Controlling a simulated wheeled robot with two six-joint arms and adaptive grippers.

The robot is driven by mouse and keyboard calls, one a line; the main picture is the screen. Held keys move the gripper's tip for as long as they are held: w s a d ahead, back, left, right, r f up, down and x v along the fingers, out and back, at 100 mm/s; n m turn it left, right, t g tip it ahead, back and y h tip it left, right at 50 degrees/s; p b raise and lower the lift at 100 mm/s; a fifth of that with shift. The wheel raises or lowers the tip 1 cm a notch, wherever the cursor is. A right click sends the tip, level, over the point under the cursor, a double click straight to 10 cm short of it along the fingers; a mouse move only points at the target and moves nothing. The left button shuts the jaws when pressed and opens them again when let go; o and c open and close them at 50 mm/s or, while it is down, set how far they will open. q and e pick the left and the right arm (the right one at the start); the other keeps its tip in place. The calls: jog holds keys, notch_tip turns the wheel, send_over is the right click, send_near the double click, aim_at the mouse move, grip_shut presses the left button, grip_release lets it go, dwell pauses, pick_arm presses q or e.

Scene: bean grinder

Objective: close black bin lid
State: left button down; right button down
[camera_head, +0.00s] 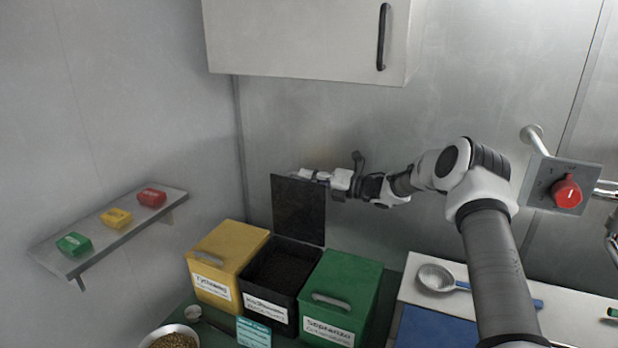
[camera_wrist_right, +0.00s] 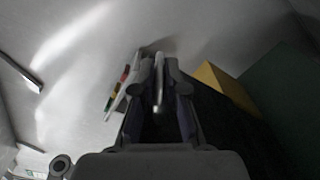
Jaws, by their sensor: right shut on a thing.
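The black bin (camera_head: 281,272) stands between a yellow bin and a green bin, with its dark inside showing. Its black lid (camera_head: 299,213) is open and stands upright at the back of the bin. My right gripper (camera_head: 312,176) is at the lid's top edge, coming from the right. In the right wrist view my right gripper (camera_wrist_right: 160,75) is shut on a pale narrow part, which looks like the lid's handle; the dark lid panel (camera_wrist_right: 215,115) lies beside the fingers. My left gripper is not in view.
The yellow bin (camera_head: 229,258) and green bin (camera_head: 341,288) have their lids shut. A wall shelf (camera_head: 110,240) with small coloured boxes is at the left. A cabinet (camera_head: 300,40) hangs above. A bowl of beans (camera_head: 172,338) stands in front; a sieve (camera_head: 437,278) lies at the right.

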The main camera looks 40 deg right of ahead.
jog(key=s+a+f+n+b, duration=0.1)
jog(key=s+a+n+b, duration=0.3)
jog(key=a+b, duration=0.4)
jog(key=shift+s+a+f+b, duration=0.35)
jog(key=shift+s+a, duration=0.5)
jog(key=shift+a, duration=0.6)
